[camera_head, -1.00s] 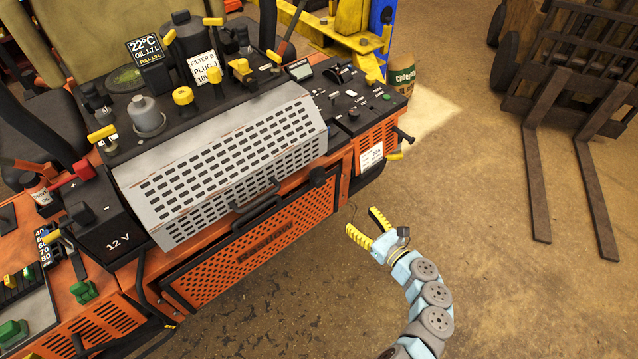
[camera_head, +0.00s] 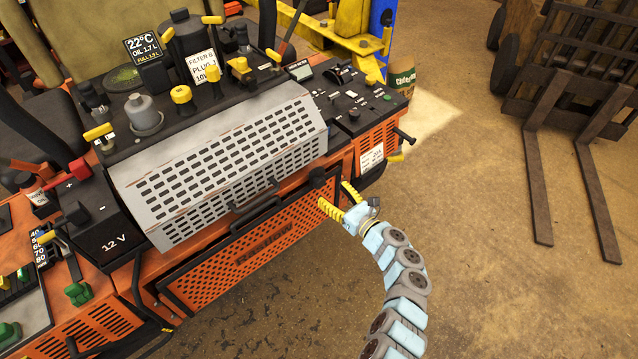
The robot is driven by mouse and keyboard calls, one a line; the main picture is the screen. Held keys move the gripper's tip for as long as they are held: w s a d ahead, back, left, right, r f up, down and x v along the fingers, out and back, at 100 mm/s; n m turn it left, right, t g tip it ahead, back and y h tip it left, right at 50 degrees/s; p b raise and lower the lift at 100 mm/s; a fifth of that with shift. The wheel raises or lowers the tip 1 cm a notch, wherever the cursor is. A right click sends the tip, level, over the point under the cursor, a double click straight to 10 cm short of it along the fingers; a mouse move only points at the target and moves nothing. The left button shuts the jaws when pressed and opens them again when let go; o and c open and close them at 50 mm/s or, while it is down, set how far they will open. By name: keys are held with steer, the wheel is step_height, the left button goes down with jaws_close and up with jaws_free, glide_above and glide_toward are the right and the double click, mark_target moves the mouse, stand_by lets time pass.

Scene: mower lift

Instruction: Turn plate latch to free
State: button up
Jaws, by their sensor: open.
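The orange perforated front plate (camera_head: 235,262) of the mower, framed in black, is in the head view. A black round knob (camera_head: 317,177) at its upper right corner looks like the plate latch. Its turned position is too small to tell. My gripper (camera_head: 333,193), with yellow ribbed fingers, is open and empty just to the lower right of this knob. The fingers point up and left toward it. One finger overlaps the plate's right end in the picture; I cannot tell whether anything touches.
A black handle (camera_head: 256,210) and the grey slotted cover (camera_head: 225,165) lie left of and above the knob. A control panel (camera_head: 345,100) is above right. The floor on the right is free up to the forks (camera_head: 570,170).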

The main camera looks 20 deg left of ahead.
mark_target(321, 185)
steer(key=b+x, duration=0.2)
steer(key=x, duration=0.3)
steer(key=shift+a+f, duration=0.1)
steer(key=shift+f, duration=0.1)
steer(key=shift+w+a+r, duration=0.15)
steer(key=shift+w+a, duration=0.15)
steer(key=shift+a, duration=0.3)
steer(key=c, duration=1.2)
